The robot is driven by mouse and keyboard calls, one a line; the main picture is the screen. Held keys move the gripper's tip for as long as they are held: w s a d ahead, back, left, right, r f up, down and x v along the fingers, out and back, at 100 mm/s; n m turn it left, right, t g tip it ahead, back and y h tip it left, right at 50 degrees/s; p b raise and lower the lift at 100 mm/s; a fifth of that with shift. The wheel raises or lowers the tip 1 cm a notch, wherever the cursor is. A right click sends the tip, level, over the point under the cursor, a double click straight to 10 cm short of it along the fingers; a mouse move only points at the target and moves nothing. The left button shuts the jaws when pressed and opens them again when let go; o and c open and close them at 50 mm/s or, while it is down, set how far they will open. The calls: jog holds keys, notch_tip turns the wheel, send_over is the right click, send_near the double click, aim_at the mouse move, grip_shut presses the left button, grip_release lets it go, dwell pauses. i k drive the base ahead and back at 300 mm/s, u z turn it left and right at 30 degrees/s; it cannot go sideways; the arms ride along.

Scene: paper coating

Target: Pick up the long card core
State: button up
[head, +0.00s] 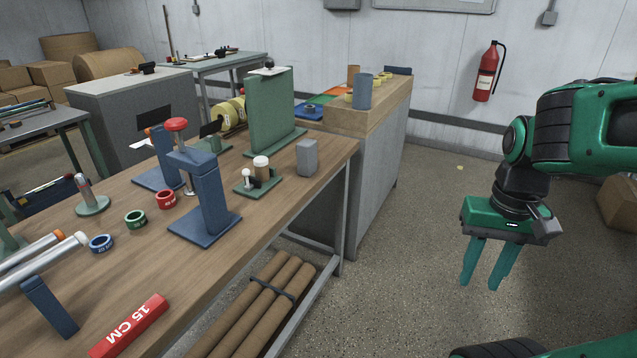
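Several long brown card tubes (248,308) lie side by side on the shelf under the workbench, with a dark strap across them. Their near ends run out of the bottom of the picture. A short brown card cylinder (353,74) stands upright on the wooden-topped cabinet at the back. I cannot tell which of these is the long card core. My gripper (481,284) hangs at the right over bare floor, fingers pointing down. Its fingers are apart with nothing between them. It is well clear of the bench and the tubes.
The wooden workbench (110,260) fills the left, holding a blue press (205,200), coloured rings, a red 15 CM bar (130,327) and a green upright plate (270,110). A steel bench leg (345,225) stands beside the shelf. The floor (400,290) between bench and gripper is clear.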

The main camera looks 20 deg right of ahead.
aim_at(261, 173)
jog(key=z, duration=1.15)
jog(key=i, duration=1.25)
jog(key=u, duration=0.8)
jog(key=i, duration=1.05)
jog(key=u, duration=0.8)
